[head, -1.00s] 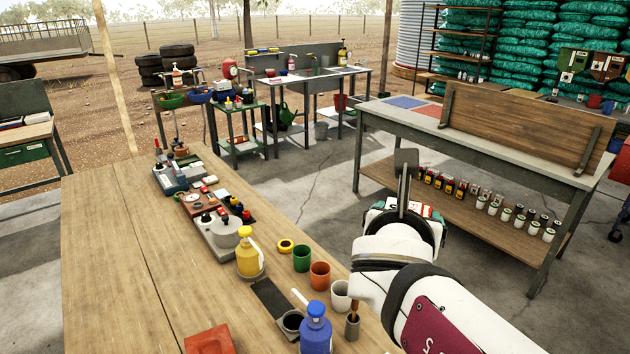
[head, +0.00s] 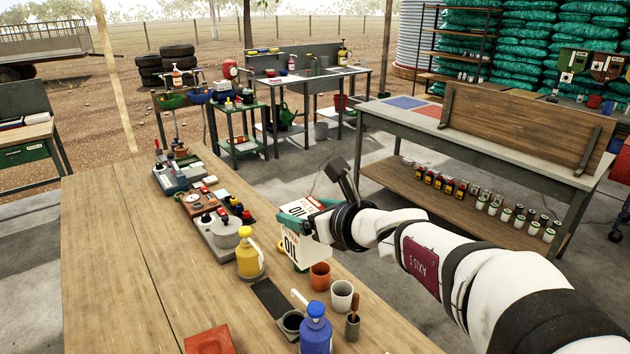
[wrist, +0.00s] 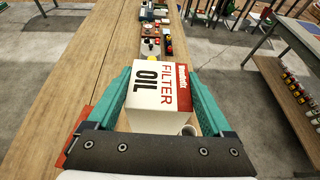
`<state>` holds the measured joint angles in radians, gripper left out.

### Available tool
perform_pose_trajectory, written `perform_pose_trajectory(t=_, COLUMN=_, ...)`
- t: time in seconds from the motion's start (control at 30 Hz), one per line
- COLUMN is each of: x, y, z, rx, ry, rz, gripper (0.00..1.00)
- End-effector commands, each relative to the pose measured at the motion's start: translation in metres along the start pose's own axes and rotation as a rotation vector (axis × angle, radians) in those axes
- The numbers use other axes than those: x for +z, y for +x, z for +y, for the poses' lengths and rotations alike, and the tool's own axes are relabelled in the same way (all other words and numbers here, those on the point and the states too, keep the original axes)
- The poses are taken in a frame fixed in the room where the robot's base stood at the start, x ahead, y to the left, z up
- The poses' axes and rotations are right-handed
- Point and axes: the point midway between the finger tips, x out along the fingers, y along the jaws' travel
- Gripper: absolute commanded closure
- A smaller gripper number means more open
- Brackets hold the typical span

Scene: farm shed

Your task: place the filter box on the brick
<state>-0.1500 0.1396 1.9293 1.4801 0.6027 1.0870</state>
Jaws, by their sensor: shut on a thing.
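The filter box (head: 292,246) is white and red with "OIL" and "FILTER" lettering. My gripper (head: 312,222) is shut on it and holds it above the right edge of the wooden bench. In the wrist view the box (wrist: 150,92) sits between the two green fingers of my gripper (wrist: 160,100). The brick (head: 210,340) is flat and orange-red and lies on the bench at the bottom of the head view, its near part cut off. Its top looks bare. The box is up and to the right of the brick in the head view, well apart from it.
A yellow pump bottle (head: 249,258), an orange cup (head: 319,276), a white cup (head: 341,295) and a blue pump bottle (head: 315,332) stand between box and brick or near them. The left part of the wooden bench (head: 110,270) is clear.

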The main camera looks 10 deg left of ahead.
Motion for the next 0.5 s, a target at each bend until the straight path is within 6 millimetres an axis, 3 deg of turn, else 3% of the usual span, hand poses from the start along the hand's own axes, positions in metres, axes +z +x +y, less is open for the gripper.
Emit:
perform_pose_trajectory(t=0.1, x=-0.022, y=0.03, z=0.033, rx=0.28, ry=-0.11, rz=0.003, gripper=0.91)
perform_pose_trajectory(t=0.2, x=-0.048, y=0.04, z=0.065, rx=0.544, ry=-0.22, rz=-0.002, gripper=0.91)
perform_pose_trajectory(t=0.33, x=-0.083, y=0.034, z=0.096, rx=0.85, ry=-0.346, rz=-0.008, gripper=0.91)
perform_pose_trajectory(t=0.5, x=-0.113, y=0.013, z=0.112, rx=1.095, ry=-0.445, rz=-0.012, gripper=0.91)
